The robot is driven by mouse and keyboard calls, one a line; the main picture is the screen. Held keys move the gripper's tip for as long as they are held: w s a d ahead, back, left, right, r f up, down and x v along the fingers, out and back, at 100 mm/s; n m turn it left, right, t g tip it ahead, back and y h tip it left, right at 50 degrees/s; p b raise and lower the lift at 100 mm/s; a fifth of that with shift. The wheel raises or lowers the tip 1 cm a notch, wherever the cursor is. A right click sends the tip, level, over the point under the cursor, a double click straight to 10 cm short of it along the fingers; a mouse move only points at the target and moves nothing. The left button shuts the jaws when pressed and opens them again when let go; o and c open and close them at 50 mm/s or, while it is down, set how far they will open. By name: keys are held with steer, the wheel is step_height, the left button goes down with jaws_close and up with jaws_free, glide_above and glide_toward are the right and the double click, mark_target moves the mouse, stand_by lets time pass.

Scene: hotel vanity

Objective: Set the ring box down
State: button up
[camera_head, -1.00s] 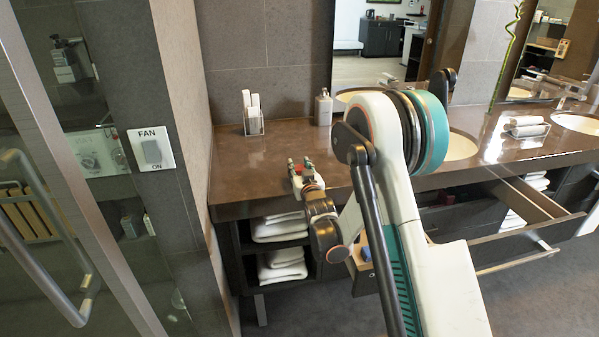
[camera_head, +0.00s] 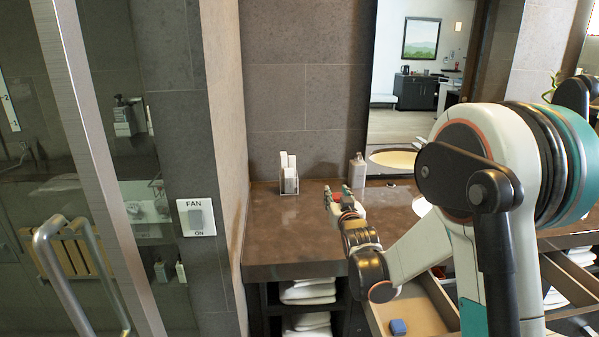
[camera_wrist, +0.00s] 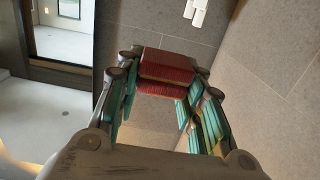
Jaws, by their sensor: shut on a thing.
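The dark red ring box (camera_wrist: 168,66) sits between the fingertips of my gripper (camera_wrist: 160,78) in the wrist view. My gripper is shut on it. In the head view my gripper (camera_head: 338,196) is over the brown vanity counter (camera_head: 285,235), right of the white holder. The gap between the box and the counter cannot be judged.
A clear holder with white items (camera_head: 289,180) and a soap bottle (camera_head: 357,171) stand at the counter's back. The left front counter is bare. An open drawer (camera_head: 415,310) holds a small blue object (camera_head: 398,327). A wall (camera_head: 228,150) bounds the left.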

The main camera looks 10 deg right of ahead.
steer(key=s+f, duration=0.1)
steer(key=s, duration=0.8)
steer(key=r, duration=0.2)
glide_above(331, 246)
steer(key=shift+f, duration=0.1)
step_height(331, 246, down, 20)
steer(key=b, duration=0.7)
steer(key=shift+r, duration=0.2)
steer(key=shift+f, duration=0.15)
steer(key=o, duration=1)
steer(key=shift+c, duration=0.2)
